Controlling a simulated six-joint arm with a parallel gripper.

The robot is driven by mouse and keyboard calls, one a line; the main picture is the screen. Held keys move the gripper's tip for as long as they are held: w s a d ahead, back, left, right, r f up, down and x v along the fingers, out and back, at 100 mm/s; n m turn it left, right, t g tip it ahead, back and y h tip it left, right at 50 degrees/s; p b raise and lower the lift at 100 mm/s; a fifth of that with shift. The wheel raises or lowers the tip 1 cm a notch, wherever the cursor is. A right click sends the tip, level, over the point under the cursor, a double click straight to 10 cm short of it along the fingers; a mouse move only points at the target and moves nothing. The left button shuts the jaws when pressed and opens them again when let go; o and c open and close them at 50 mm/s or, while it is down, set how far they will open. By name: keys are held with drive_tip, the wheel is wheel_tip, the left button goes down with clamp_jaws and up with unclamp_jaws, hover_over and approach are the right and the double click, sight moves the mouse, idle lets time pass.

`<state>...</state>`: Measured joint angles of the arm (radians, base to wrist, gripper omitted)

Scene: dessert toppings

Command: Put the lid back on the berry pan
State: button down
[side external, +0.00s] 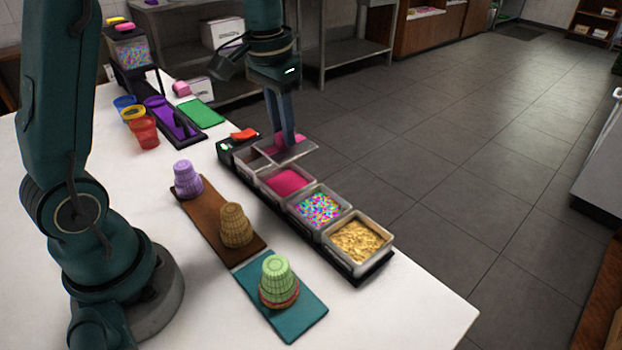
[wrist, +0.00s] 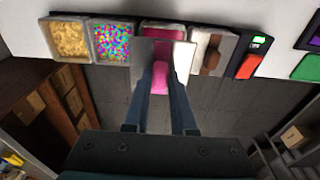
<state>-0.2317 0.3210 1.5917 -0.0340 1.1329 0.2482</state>
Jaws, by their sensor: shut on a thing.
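My gripper (side external: 288,138) is shut on the pink knob of a flat grey lid (side external: 298,152). The lid is in the air, roughly level, on the floor side of the pan row. In the wrist view the lid (wrist: 146,52) overlaps the near part of the berry pan (wrist: 163,25), and the pink knob (wrist: 160,82) sits between the two fingers. The berry pan (side external: 288,184), filled with pink topping, is uncovered in the side view. The lid appears apart from it; the exact gap is hard to judge.
A sprinkle pan (side external: 320,208) and a gold-crumb pan (side external: 357,241) continue the row. Another pan (wrist: 210,48) with something brown adjoins the berry pan. Cups of cones (side external: 278,280) stand on boards beside the row. A red item (side external: 244,135) lies at the row's far end.

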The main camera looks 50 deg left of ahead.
sight(284, 155)
drive_tip(key=shift+f, duration=2.9)
drive_tip(key=shift+f, duration=0.5)
drive_tip(key=shift+c, duration=0.9)
unclamp_jaws()
drive_tip(key=shift+r, duration=0.15)
drive_tip(key=shift+r, duration=3.4)
